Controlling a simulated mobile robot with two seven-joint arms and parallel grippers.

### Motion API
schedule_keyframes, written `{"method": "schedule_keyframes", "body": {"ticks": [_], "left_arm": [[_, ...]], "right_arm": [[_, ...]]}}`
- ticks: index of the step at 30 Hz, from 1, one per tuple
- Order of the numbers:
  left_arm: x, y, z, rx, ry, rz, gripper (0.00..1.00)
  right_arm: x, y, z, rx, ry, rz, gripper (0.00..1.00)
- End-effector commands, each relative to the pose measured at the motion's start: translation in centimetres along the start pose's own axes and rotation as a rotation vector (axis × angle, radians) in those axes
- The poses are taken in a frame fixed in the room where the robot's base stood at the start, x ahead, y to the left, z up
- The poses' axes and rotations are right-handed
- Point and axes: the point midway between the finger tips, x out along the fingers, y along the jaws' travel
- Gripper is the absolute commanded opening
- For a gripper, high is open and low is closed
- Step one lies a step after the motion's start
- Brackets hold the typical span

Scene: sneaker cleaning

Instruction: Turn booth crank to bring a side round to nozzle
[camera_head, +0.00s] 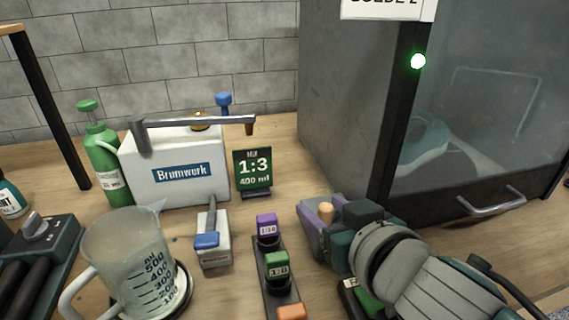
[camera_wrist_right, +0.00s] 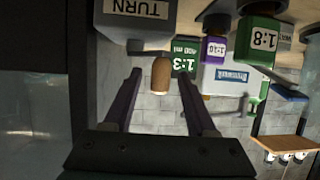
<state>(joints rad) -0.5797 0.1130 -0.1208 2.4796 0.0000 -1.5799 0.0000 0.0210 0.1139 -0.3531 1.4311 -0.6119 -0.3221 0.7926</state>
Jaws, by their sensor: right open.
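The crank's tan wooden knob (camera_head: 326,209) stands in front of the booth. In the right wrist view the knob (camera_wrist_right: 161,76) hangs from a light box marked TURN (camera_wrist_right: 140,18), in an inverted picture. My right gripper (camera_head: 325,226) is open around the knob, with one purple-grey finger on each side and gaps showing in the wrist view. The grey booth (camera_head: 345,100) has a glass front with a lit green lamp. A pale and teal shape, perhaps a sneaker (camera_head: 428,145), shows dimly inside. The nozzle is not clearly visible. My left gripper is not in view.
A white Brumwerk canister (camera_head: 180,170), a 1:3 sign (camera_head: 253,170) and a measuring jug (camera_head: 125,255) stand farther left. The booth's door handle (camera_head: 492,203) sticks out at right.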

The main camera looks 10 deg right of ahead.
Motion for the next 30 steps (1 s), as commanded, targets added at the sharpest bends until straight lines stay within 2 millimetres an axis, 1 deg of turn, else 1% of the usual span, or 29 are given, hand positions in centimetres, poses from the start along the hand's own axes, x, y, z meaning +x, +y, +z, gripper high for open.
{"method": "schedule_keyframes", "body": {"ticks": [8,21,23,30], "left_arm": [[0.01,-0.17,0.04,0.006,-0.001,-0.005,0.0],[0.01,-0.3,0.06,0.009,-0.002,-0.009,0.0],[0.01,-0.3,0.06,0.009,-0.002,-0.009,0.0],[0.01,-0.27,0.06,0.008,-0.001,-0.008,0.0]], "right_arm": [[0.1,-0.02,-0.02,-0.001,0.0,0.0,0.56],[0.08,-0.01,-0.01,-0.002,0.0,0.0,0.06],[0.08,-0.01,-0.01,-0.002,0.0,0.0,0.0],[0.08,-0.01,-0.02,-0.002,0.0,0.0,0.0]]}}
